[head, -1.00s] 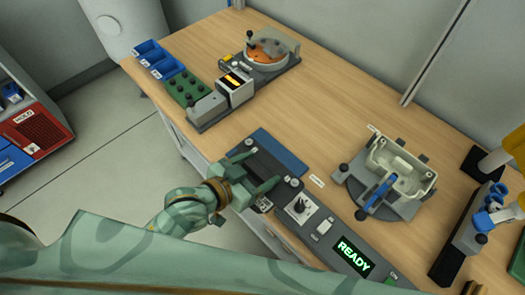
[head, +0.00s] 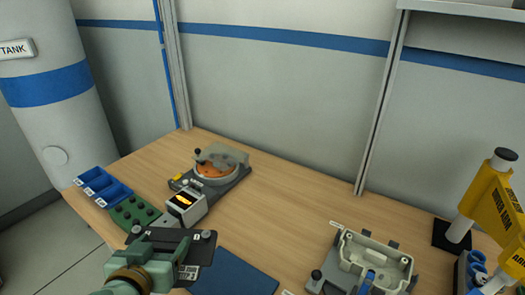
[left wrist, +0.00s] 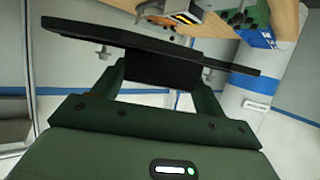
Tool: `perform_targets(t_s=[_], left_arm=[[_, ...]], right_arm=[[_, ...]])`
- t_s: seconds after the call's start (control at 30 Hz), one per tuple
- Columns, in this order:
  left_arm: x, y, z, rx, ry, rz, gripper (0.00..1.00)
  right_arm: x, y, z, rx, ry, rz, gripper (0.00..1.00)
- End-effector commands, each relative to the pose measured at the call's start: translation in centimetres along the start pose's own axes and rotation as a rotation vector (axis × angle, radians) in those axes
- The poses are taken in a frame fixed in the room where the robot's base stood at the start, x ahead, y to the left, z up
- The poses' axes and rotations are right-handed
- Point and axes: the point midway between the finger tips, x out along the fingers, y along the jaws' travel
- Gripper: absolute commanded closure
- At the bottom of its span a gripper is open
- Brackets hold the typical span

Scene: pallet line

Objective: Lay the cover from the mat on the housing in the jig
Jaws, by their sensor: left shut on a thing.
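My left gripper (head: 156,258) is shut on the dark cover (head: 201,246) and holds it up off the blue mat (head: 240,276). In the left wrist view the cover (left wrist: 90,36) spans above the two fingers, which close on a black block under it; small studs stick out below the plate. The pale housing (head: 349,250) sits in the jig (head: 329,268) at the lower right, apart from the cover, with its open top showing. The jig's lower part is cut off by the picture edge. My right gripper is not in view.
A fixture with an orange disc (head: 214,170) and a small display box (head: 187,204) stand at the back left, near blue bins (head: 100,184) and a green rack (head: 133,213). A yellow driver stand (head: 492,205) is at the right. The middle wood is clear.

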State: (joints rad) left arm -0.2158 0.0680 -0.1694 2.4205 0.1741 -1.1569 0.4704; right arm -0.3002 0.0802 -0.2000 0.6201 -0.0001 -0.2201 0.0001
Motion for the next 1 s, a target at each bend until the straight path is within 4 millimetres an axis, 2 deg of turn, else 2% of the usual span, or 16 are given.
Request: perform_targets(t_s=[0.03,0.1,0.23,0.87,1.0], left_arm=[[0.5,-0.3,-0.8,-0.015,0.007,-0.018,0.52],[0.7,-0.6,-1.9,-0.019,0.004,-0.033,0.52],[1.0,-0.6,-2.9,-0.012,0.000,-0.042,0.52],[1.0,-0.5,-3.1,-0.014,-0.003,-0.041,0.52],[0.6,-0.6,-4.1,-0.013,-0.001,-0.041,0.52]], right_arm=[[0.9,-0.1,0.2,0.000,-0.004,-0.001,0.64],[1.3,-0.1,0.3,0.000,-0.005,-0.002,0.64],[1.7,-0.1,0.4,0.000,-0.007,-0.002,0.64],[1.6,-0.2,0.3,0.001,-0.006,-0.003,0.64],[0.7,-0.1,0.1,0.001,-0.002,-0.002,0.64]])
